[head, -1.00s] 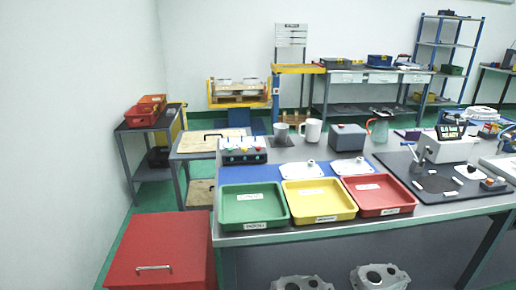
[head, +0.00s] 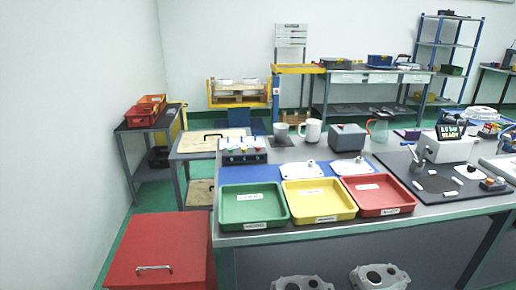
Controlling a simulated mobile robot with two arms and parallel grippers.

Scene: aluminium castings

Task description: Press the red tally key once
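The keys are too small and blurred for me to single out the red one surely. Neither of my grippers is in the head view.
A green tray (head: 254,222), a yellow tray (head: 318,214) and a red tray (head: 384,208) line the bench's front. Grey mug (head: 281,134), white mug (head: 311,131) and grey box (head: 347,138) stand behind. A red cabinet (head: 160,240) is at the front left.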

